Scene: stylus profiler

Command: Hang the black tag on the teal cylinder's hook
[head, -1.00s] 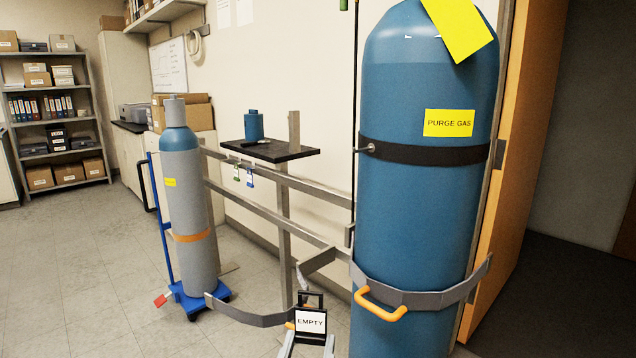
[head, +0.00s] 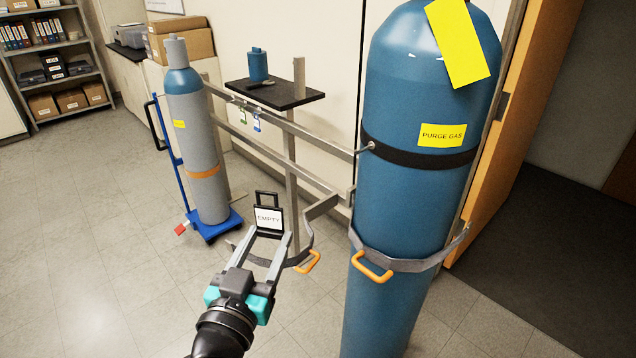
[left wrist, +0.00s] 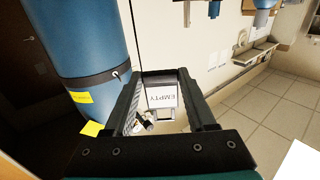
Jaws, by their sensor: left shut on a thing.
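The black tag (head: 268,219) has a white face reading EMPTY and a loop-shaped handle on top. My left gripper (head: 270,238) is shut on its lower part and holds it upright in the air. The tag also shows in the left wrist view (left wrist: 162,97) between the fingers. The large teal cylinder (head: 415,200) stands to the right, with a yellow PURGE GAS label and a black band. A small metal hook (head: 369,147) sticks out at the band's left side. It is empty, above and to the right of the tag, well apart from it. My right gripper is out of view.
A grey bracket with an orange handle (head: 376,272) spans the teal cylinder's front. Another orange handle (head: 308,262) is close to the tag's right. Grey wall rails (head: 300,132), a black shelf (head: 275,95) and a grey cylinder on a blue cart (head: 212,228) stand behind.

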